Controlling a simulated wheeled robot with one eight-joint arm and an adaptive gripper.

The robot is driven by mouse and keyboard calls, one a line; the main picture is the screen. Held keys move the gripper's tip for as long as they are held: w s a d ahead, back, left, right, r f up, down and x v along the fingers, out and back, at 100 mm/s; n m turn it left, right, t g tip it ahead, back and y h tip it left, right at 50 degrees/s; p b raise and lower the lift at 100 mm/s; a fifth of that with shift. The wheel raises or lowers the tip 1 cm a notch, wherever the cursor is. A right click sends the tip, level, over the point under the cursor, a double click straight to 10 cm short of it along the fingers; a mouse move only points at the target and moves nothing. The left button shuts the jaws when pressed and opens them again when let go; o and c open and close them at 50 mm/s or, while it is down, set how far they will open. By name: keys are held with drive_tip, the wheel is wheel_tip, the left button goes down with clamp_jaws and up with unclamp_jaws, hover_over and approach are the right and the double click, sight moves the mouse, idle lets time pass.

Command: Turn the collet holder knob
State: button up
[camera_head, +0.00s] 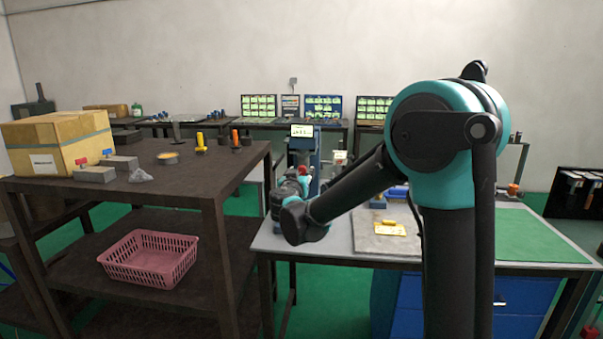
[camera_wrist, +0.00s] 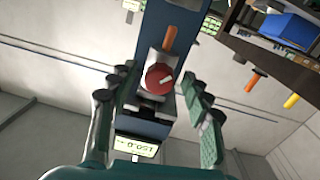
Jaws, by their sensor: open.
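A round red knob with a pale mark (camera_wrist: 159,78) sits on a blue upright device (camera_wrist: 168,22), near the centre of the wrist view. An orange handle-like part (camera_wrist: 170,38) shows beyond it. My gripper (camera_wrist: 157,84) is open, with one finger on each side of the knob. Neither finger visibly touches it. In the head view, the device with its lit display (camera_head: 302,131) stands on the grey bench, and a small red part (camera_head: 304,171) shows beside my gripper (camera_head: 292,183). My arm and gripper hide much of the device's lower part there.
The grey bench (camera_head: 262,242) carries a plate with a yellow item (camera_head: 390,228). A dark shelf table (camera_head: 190,186) stands left, with a cardboard box (camera_head: 58,142) on top and a pink basket (camera_head: 150,258) below. The display (camera_wrist: 137,147) also shows low in the wrist view.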

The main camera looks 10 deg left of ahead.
drive_tip(key=shift+w, duration=0.4)
drive_tip(key=shift+c, duration=0.2)
clamp_jaws()
